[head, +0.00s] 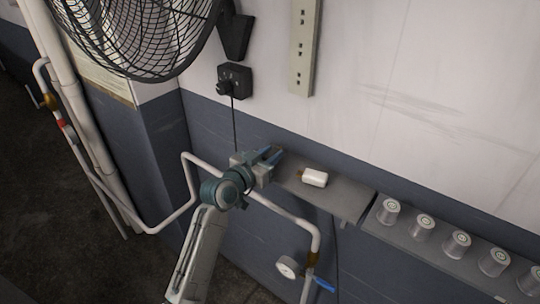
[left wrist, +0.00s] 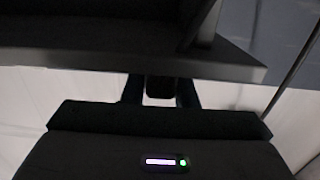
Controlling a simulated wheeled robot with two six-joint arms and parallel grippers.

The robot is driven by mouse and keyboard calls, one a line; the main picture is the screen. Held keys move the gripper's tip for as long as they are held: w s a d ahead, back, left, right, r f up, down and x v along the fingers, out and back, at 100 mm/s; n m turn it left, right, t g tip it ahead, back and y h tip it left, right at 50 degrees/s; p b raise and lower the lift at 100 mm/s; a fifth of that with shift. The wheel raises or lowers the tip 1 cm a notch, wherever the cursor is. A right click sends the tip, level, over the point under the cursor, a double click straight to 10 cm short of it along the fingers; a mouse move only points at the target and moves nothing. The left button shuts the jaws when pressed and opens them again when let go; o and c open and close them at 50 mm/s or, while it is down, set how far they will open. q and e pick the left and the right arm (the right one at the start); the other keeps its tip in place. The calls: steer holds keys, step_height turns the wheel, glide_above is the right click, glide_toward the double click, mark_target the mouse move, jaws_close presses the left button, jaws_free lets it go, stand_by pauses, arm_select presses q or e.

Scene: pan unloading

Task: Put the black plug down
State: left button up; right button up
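My left gripper (head: 268,156) is at the left end of a grey wall shelf (head: 345,205), its fingers pointing up and right. In the left wrist view its two dark fingers stand a little apart, with a small dark block between them, which looks like the black plug (left wrist: 160,87). The block seems to touch both fingers; details are too dark to make out. In the head view the plug is hidden in the gripper. A white plug (head: 314,177) lies on the shelf, right of the gripper. My right gripper is not in view.
A black wall socket (head: 235,79) with a hanging cord is above the gripper, below a fan (head: 140,35). A pale power strip (head: 304,45) is on the wall. Several cans (head: 457,244) stand on a lower right shelf. White pipes (head: 190,180) run near my arm.

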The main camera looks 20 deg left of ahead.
arm_select(q)
steer(key=o, duration=0.3)
steer(key=shift+r, duration=0.15)
steer(key=shift+s+a, duration=0.15)
steer(key=shift+s, duration=0.1)
steer(key=shift+b+v, duration=1.4)
steer(key=shift+v, duration=4.3)
